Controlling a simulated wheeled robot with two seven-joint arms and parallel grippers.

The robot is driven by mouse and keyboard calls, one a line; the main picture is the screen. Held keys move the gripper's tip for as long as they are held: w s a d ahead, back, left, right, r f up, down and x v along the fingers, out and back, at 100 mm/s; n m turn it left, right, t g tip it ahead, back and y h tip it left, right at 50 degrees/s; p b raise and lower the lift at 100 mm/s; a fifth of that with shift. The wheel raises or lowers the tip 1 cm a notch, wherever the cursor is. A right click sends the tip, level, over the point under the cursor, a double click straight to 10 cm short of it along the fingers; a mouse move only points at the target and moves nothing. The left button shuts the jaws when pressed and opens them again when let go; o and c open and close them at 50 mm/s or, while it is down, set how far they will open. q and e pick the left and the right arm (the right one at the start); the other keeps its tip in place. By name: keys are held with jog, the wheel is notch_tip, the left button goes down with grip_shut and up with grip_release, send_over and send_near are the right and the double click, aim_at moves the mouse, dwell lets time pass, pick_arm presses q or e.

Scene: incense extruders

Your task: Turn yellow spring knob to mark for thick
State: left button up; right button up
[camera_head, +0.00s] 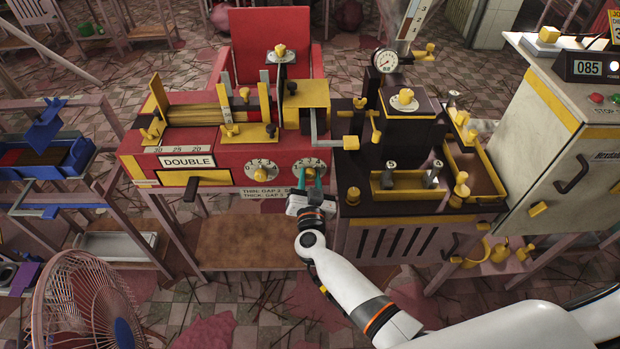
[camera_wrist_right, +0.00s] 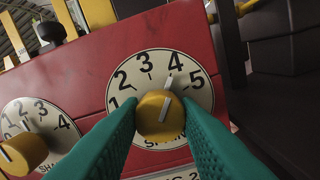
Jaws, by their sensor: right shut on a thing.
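The yellow spring knob (camera_wrist_right: 157,118) sits on a white dial (camera_wrist_right: 128,70) numbered 1 to 5, on the red front of the machine. The word under the knob is partly hidden. The knob's white line points up and slightly right, close to the tick by the 4. My right gripper (camera_head: 309,179) has its teal fingers on both sides of this knob, shut on it. A placard (camera_head: 265,193) below gives thin and thick gap settings; its right end is hidden behind my gripper. My left gripper is not in view.
A second dial (camera_head: 262,160) with its own yellow knob stands just left. A black-topped unit (camera_head: 350,222) with yellow trays adjoins on the right, close to my gripper. A crank handle (camera_head: 330,143) juts out above. A wire fan (camera_head: 85,300) stands front left.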

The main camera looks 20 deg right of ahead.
jog(key=shift+f, duration=0.1)
jog(key=o, duration=1)
jog(key=shift+c, duration=0.2)
jog(key=shift+s, duration=0.1)
jog(key=v, duration=1.2)
jog(key=shift+p, duration=0.3)
